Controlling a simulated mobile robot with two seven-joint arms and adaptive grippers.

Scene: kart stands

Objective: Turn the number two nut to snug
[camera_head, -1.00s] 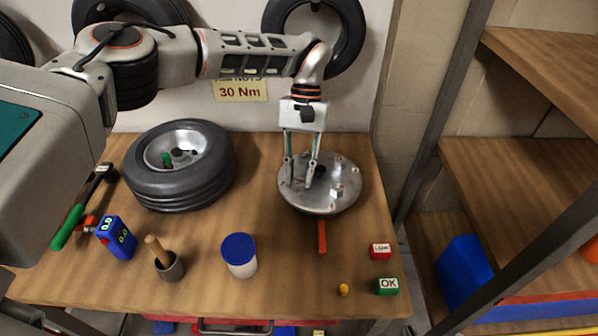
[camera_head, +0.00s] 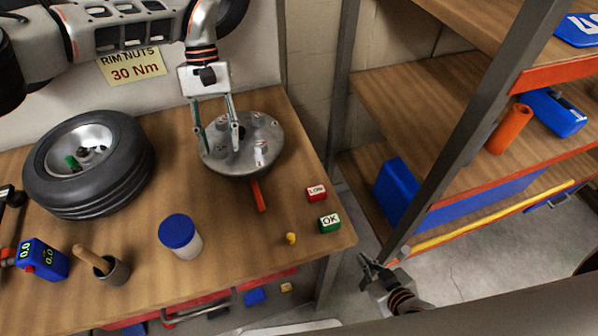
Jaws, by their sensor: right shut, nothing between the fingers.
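A round metal rim disc (camera_head: 218,160) lies on the wooden bench with several small nuts or studs around its face. Their numbers are too small to read, so I cannot tell which is number two. A bright upright nut-like piece (camera_head: 261,152) stands at the disc's right side. My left gripper (camera_head: 220,148) points down over the disc's left half, its fingers apart with nothing visible between them; contact with the disc cannot be told. My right gripper (camera_head: 369,270) is low, off the bench's right edge, shut and empty.
A tyre (camera_head: 115,180), a blue digital tool (camera_head: 45,260), a pestle cup (camera_head: 115,271), a blue-lidded jar (camera_head: 187,248), a LOW block (camera_head: 316,193) and an OK block (camera_head: 329,223) stand on the bench. A shelf post (camera_head: 455,145) rises at right.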

